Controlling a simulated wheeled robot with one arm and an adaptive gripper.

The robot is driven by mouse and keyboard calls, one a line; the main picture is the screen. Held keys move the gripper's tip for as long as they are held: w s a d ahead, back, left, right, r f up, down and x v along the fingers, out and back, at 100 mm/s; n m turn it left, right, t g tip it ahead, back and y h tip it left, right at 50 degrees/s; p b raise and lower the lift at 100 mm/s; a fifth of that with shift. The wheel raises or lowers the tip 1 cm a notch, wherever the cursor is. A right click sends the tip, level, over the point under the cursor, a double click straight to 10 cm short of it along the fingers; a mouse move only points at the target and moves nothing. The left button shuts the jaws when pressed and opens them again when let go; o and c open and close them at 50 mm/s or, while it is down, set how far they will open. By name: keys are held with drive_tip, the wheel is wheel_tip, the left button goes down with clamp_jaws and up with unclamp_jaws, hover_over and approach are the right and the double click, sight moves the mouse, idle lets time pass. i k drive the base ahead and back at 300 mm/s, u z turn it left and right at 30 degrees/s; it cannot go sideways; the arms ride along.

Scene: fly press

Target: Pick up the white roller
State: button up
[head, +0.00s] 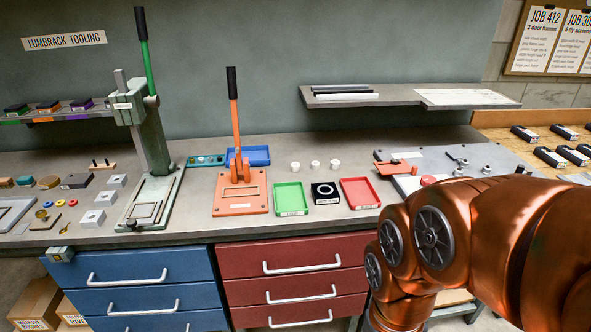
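Several white things are in the head view, and I cannot tell for sure which is the roller. Three short white cylinders stand in a row on the workbench: the left one (295,166), the middle one (315,165) and the right one (334,164). They are behind the green tray and the black block, apart from each other. A long white bar (347,97) lies on the wall shelf in front of a dark bar (340,89). My copper arm fills the lower right; my gripper is outside the picture.
An orange lever press (238,190) and a tall green press (150,150) stand to the left. The wall shelf (400,98) overhangs the bench's back right.

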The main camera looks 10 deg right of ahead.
sight(294, 166)
drive_tip(key=u, duration=0.2)
drive_tip(key=i, duration=1.05)
drive_tip(key=u, duration=0.9)
